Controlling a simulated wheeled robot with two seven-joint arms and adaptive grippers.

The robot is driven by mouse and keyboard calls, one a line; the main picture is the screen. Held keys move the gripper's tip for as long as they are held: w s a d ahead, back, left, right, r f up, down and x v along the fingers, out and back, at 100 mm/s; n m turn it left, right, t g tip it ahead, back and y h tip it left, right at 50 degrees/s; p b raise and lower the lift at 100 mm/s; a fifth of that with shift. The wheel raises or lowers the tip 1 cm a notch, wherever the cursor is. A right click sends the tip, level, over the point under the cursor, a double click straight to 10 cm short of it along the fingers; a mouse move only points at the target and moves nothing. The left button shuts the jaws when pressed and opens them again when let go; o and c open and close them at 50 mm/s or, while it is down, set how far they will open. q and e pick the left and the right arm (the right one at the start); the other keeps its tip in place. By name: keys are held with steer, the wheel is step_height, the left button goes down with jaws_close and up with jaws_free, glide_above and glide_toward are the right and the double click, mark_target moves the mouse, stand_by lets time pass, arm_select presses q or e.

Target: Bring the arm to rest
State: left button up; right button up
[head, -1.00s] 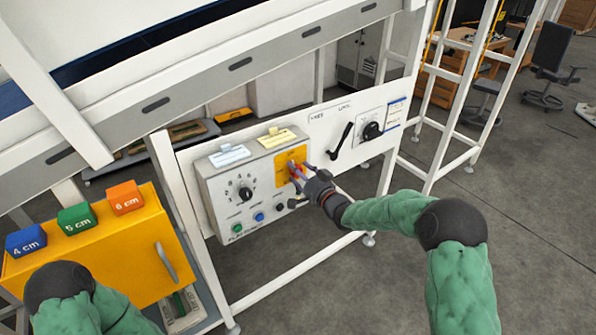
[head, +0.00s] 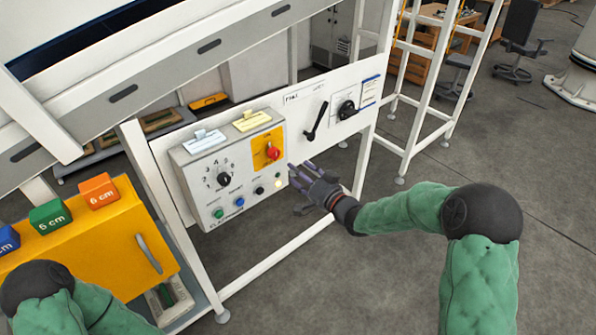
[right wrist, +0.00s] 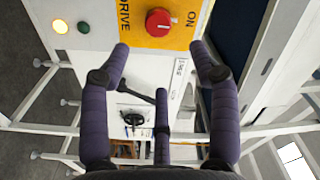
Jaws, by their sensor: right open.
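My right gripper (head: 302,176) is open and empty in front of the grey control box (head: 195,170), a little right of and below its red knob (head: 273,153). The red knob sits on a yellow plate and also shows in the right wrist view (right wrist: 159,22), beyond the spread fingers (right wrist: 162,60) and apart from them. The words DRIVE and ON are readable on the plate there. My right arm in its green sleeve reaches in from the right. My left arm (head: 60,295) shows at the lower left; its gripper is out of view.
A yellow cabinet (head: 100,255) with coloured blocks on top stands at the left. A black lever (head: 316,122) and a black dial (head: 346,110) sit on the white panel. White frame posts stand behind.

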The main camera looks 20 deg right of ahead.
steer(key=s+a+f+g+h, duration=0.1)
steer(key=s+a+f+g, duration=0.2)
steer(key=f, duration=0.6)
steer(key=s+a+f+g, duration=0.2)
steer(key=s+f, duration=0.2)
steer(key=f, duration=0.5)
steer(key=s+a+f+g+h, duration=0.1)
steer(key=s+a+f+g, duration=0.2)
steer(key=f, duration=0.6)
steer(key=s+a+f+n+g, duration=0.1)
steer(key=s+a+f+g, duration=0.1)
steer(key=s, duration=0.5)
steer(key=s+a+f+n+g, duration=0.1)
steer(key=s+a+f+g, duration=0.1)
steer(key=s+f, duration=0.4)
steer(key=s+a+f+n+g, duration=0.2)
steer(key=s+f+g, duration=0.2)
steer(key=s, duration=0.5)
steer(key=shift+a+g, duration=0.3)
